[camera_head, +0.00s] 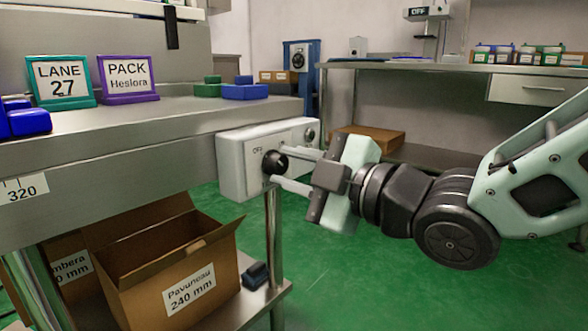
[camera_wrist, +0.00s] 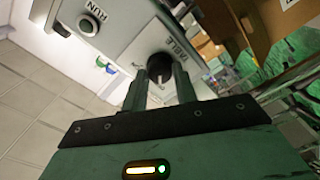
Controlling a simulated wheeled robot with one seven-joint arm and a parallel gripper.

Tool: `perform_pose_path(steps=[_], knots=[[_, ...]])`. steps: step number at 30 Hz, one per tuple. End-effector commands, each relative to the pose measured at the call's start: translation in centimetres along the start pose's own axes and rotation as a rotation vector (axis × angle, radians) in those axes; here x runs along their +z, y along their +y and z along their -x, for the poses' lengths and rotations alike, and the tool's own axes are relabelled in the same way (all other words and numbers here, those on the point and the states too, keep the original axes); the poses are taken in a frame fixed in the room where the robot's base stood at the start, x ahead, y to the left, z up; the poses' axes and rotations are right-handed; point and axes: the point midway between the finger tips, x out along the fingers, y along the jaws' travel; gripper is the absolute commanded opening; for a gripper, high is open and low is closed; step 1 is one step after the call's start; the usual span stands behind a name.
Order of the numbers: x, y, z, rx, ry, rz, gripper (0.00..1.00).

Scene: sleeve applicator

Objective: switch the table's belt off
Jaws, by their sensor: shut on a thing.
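A light grey switch box (camera_head: 233,160) is fixed to the end of the steel table. It carries a black rotary knob (camera_head: 270,158) with an "OFF" label above it. My gripper (camera_head: 281,168) reaches in from the right, its fingers shut on the knob from both sides. The wrist view shows the knob (camera_wrist: 160,64) between my two fingertips (camera_wrist: 163,76), below a "TABLE" label on the box (camera_wrist: 130,30). The fingers hide part of the knob, so I cannot tell which way it is turned.
A second round control (camera_wrist: 88,26) sits on the box near a "RUN" label. "LANE 27" (camera_head: 62,80) and "PACK Heslora" (camera_head: 127,78) signs stand on the table (camera_head: 150,125). An open cardboard box (camera_head: 165,270) is on the shelf below. Green floor (camera_head: 340,285) is clear beneath my arm.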

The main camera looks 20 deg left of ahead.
Motion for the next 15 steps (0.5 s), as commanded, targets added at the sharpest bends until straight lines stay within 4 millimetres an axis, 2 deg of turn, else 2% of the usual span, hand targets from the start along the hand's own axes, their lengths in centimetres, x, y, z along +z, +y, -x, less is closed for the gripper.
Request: perform_pose_path(steps=[2, 3, 5, 15], knots=[[0.05, -0.1, 0.05, -0.002, -0.001, 0.001, 0.06], [0.05, -0.1, 0.05, -0.002, -0.001, 0.001, 0.34], [0.05, -0.09, 0.04, -0.002, -0.001, 0.0, 0.5], [0.01, -0.04, 0.01, -0.001, 0.0, -0.001, 0.5]])
